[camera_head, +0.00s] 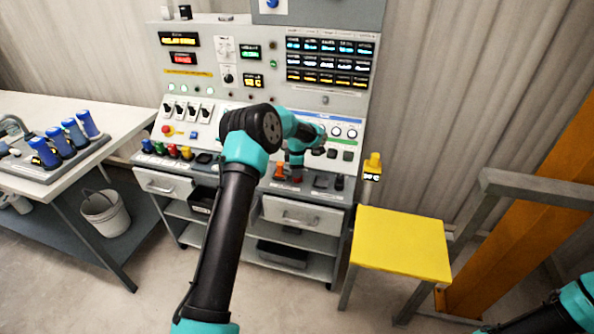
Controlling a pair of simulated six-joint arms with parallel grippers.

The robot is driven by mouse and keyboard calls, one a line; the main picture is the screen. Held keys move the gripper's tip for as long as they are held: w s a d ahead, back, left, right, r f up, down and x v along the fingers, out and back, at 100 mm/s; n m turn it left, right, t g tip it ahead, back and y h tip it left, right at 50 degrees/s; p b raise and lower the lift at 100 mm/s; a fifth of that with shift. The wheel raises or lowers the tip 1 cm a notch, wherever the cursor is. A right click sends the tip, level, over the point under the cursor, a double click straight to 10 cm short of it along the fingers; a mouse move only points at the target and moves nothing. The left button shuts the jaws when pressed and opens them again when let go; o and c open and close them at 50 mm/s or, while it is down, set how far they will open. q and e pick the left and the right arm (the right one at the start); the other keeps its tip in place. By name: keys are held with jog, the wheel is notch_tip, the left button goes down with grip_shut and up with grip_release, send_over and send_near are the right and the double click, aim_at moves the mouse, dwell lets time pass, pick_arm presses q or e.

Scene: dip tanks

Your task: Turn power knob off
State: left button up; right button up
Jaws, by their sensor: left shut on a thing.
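The grey control console (215,100) stands against the corrugated wall, with an upright panel and a sloping lower ledge of switches and knobs. My left gripper (296,177) points down at the front ledge, right of the console's middle. It is shut on a small knob there, which is mostly hidden by the fingers; a bit of red shows at the fingertips. An orange knob (279,171) is just to its left. The knob's pointer and marking are too small to read. My right gripper is out of view; only part of my right arm shows at bottom right.
Dark knobs (339,183) are right of the gripper; coloured knobs (172,151) are at the ledge's left. A yellow-topped stand (402,245) is at right. A white table (50,107) with blue-handled tools and a bucket (105,212) are at left.

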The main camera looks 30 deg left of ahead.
pick_arm(q)
jog(key=shift+c, duration=1.4)
jog(key=shift+m, duration=0.5)
jog(key=m, duration=0.2)
jog(key=shift+m, duration=0.4)
jog(key=m, duration=0.4)
jog(key=shift+w+m, duration=0.15)
jog(key=shift+m, duration=0.15)
jog(key=m, duration=0.9)
jog(key=shift+d+m+y, duration=0.1)
jog(key=shift+m+y, duration=0.2)
